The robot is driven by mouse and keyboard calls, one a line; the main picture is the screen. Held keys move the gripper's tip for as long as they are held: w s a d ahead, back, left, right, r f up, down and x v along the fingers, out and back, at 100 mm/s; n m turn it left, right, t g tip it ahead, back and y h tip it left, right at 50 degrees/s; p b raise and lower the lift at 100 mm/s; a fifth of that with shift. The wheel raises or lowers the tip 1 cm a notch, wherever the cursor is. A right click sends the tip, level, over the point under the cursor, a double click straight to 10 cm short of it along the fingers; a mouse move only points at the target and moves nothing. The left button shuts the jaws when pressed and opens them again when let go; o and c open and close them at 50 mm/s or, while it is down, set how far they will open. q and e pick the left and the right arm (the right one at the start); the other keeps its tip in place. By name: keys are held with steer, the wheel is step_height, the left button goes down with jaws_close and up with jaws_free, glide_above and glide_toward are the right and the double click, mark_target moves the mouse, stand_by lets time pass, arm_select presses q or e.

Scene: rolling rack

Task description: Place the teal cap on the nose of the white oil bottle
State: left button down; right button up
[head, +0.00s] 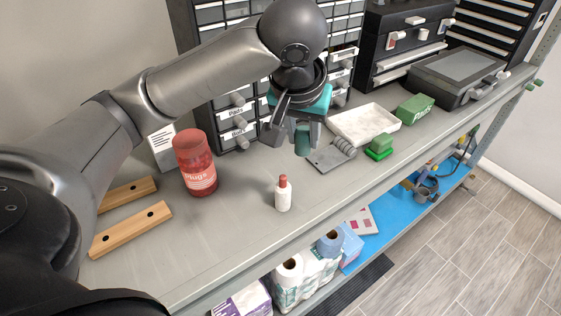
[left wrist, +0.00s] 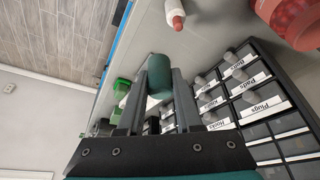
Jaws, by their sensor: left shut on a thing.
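The white oil bottle (head: 283,198) stands upright on the grey bench top, with a red tapered nose on top. My left gripper (head: 297,134) is shut on the teal cap (head: 303,141), a dark green-teal cylinder held between the fingertips. The cap shows clearly in the left wrist view (left wrist: 160,76). The gripper and cap are above the bench, behind and slightly right of the bottle, apart from it. My right gripper is not in view.
A red jar (head: 195,165) stands left of the bottle, with two wooden bars (head: 131,230) beyond. Black drawer units (head: 240,135) line the back. A grey plate (head: 325,160), white tray (head: 352,134) and green blocks (head: 380,147) lie to the right. Bench space around the bottle is clear.

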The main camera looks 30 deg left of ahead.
arm_select(q)
step_height(320, 180, up, 9)
steer(key=n+p, duration=0.2)
steer(key=p, duration=0.5)
glide_above(283, 176)
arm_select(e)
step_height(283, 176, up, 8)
arm_select(q)
steer(key=shift+y, duration=0.4)
step_height(283, 176, down, 15)
steer(key=b, duration=0.4)
steer(key=shift+s+r, duration=0.1)
steer(key=shift+r, duration=0.1)
steer(key=shift+f+b, duration=0.35)
steer(key=shift+f, duration=2.1)
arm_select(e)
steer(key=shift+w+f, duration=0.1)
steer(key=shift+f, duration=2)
arm_select(q)
steer(key=shift+f, duration=0.15)
steer(key=c, duration=0.6)
jaws_free()
